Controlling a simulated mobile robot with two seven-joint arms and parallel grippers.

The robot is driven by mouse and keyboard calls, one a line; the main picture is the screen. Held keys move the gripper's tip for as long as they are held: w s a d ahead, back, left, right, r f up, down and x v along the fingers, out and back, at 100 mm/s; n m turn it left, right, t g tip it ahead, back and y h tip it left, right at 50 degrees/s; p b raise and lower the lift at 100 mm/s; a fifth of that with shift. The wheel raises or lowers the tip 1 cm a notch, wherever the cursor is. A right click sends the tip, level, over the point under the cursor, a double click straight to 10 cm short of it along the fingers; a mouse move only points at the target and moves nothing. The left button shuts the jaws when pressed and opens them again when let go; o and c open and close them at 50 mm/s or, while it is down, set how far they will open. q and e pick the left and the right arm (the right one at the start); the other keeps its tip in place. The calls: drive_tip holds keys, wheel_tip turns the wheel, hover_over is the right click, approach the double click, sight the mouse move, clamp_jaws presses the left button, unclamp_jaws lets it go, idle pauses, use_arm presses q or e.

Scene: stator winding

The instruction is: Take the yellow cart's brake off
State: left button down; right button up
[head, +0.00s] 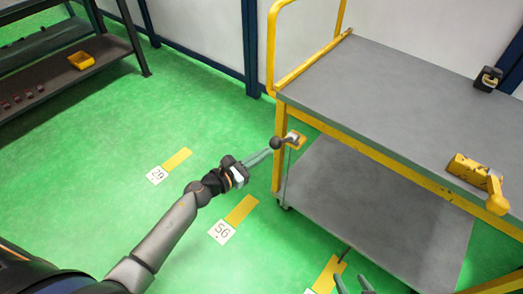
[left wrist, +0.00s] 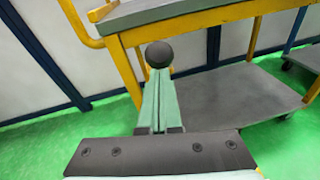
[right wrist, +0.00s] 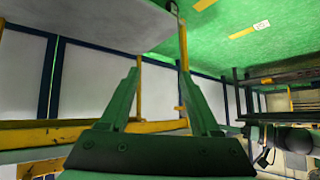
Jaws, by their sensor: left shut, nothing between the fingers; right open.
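The yellow cart (head: 345,140) has a yellow frame, a grey top and a grey lower shelf. Its brake lever ends in a dark ball knob (head: 277,143) beside a small bracket (head: 297,139) on the near left corner post. My left gripper (head: 269,152) is shut and empty, its fingertips close to the knob. In the left wrist view the knob (left wrist: 159,54) stands just past the shut fingertips (left wrist: 158,80); I cannot tell whether they touch.
A yellow item (head: 466,166) and a dark item (head: 487,79) are on the cart top. A dark shelf rack (head: 108,45) with a yellow bin (head: 81,60) stands at the left. Green floor with numbered markers (head: 222,232) is clear between rack and cart.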

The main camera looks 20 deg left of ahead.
sight(271, 141)
use_arm(q)
drive_tip(key=shift+w+r+g+p, duration=0.25)
drive_tip(key=shift+r+p, duration=0.55)
drive_tip(key=shift+p, duration=0.45)
drive_tip(key=r+p, duration=0.1)
drive_tip(key=p, duration=0.1)
drive_tip(key=g+p, duration=0.1)
drive_tip(key=shift+w+d+r+y+p, duration=0.2)
drive_tip(key=shift+w+r+y+p, duration=0.1)
drive_tip(key=shift+w+r+p, duration=0.1)
drive_tip(key=w+d+r+p, duration=0.2)
drive_tip(key=w+r+p, duration=0.2)
drive_tip(key=w+r, duration=0.2)
drive_tip(key=shift+w+d, duration=0.35)
drive_tip(key=shift+w, duration=0.35)
use_arm(e)
drive_tip(key=s+d+r, duration=0.1)
drive_tip(key=d+r, duration=0.2)
drive_tip(key=r, duration=0.5)
drive_tip(key=shift+s+m+h, duration=0.3)
drive_tip(key=shift+m+h, duration=0.1)
use_arm(q)
drive_tip(key=shift+r, duration=0.2)
use_arm(e)
drive_tip(key=shift+d, duration=0.1)
use_arm(q)
drive_tip(key=shift+w+d, duration=0.1)
